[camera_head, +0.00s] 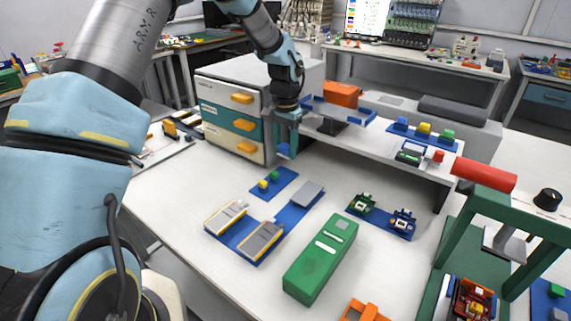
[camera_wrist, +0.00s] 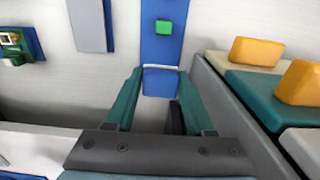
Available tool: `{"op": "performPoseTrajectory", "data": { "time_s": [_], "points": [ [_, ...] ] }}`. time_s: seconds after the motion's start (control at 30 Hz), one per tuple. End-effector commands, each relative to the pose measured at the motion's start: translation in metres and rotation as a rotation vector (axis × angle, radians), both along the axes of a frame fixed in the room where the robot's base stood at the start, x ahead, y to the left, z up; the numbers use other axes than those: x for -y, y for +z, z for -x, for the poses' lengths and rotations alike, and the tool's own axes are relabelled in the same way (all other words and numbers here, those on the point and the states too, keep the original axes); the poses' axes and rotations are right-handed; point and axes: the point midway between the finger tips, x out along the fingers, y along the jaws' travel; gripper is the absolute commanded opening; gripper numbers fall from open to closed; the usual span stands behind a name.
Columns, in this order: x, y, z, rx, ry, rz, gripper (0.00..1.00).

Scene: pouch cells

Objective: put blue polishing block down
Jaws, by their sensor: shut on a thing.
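My gripper (camera_head: 287,142) points down beside the drawer cabinet, above the white table. In the wrist view its two teal fingers (camera_wrist: 160,84) are shut on the blue polishing block (camera_wrist: 160,79). In the head view the block shows only as a small blue patch between the fingers, partly hidden. A blue mat (camera_head: 266,193) lies on the table just in front of the gripper. It carries a green block (camera_head: 274,175) and a yellow block (camera_head: 263,184). In the wrist view the blue mat (camera_wrist: 158,50) with the green block (camera_wrist: 164,27) lies beyond the held block.
The drawer cabinet (camera_head: 232,123) with orange handles stands close beside the gripper. A raised white shelf (camera_head: 385,140) is to the right. Pouch cells on a blue tray (camera_head: 292,215) and a green box (camera_head: 320,262) lie nearer. Bare table lies around the mat.

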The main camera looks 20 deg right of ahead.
Motion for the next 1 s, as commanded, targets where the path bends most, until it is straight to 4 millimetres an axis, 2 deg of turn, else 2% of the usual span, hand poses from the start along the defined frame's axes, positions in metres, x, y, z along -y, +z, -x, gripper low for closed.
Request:
{"op": "performPoseTrajectory", "data": {
  "time_s": [0.43,0.97,1.0],
  "points": [
    [0.000,-0.051,0.000,0.000,0.000,0.000,0.00],
    [0.000,-0.064,0.000,0.002,0.000,0.001,0.00],
    [0.000,-0.063,0.000,0.002,0.000,0.001,0.57]
  ]
}}
